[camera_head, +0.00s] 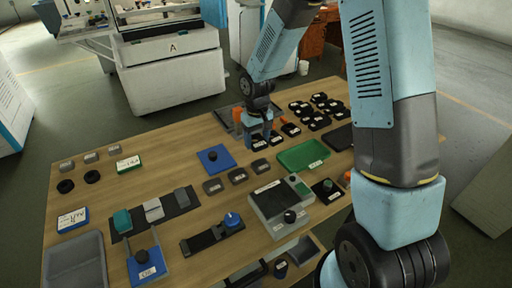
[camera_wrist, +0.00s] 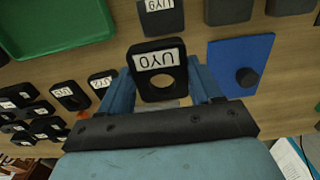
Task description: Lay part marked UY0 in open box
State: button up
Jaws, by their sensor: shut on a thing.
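My gripper (camera_wrist: 160,85) is shut on a black part marked UY0 (camera_wrist: 149,48), which has a white label and a round hole. The part sits between my two blue fingers. In the head view my gripper (camera_head: 260,138) is low over the far middle of the table, and the held part is mostly hidden there. Open containers include a green tray (camera_head: 290,166) to the right of my gripper, a grey tray (camera_head: 75,252) at the near left, and a grey tray behind my gripper. I cannot tell which is the open box.
Several black labelled parts (camera_head: 319,122) lie right of my gripper. A blue plate with a dark knob (camera_head: 222,163) lies to its left. More dark parts lie just in front. A grey device (camera_head: 269,208) stands nearer. Bare wood (camera_head: 140,200) shows toward the left.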

aim_at(255, 135)
jog(key=shift+w+a+f, duration=0.15)
jog(key=shift+w+f, duration=0.75)
jog(key=shift+f, duration=0.2)
jog(key=shift+w+a+f, duration=0.1)
jog(key=shift+w+f, duration=0.75)
jog(key=shift+f, duration=1.55)
jog(key=shift+f, duration=0.1)
jog(key=o, duration=1.6)
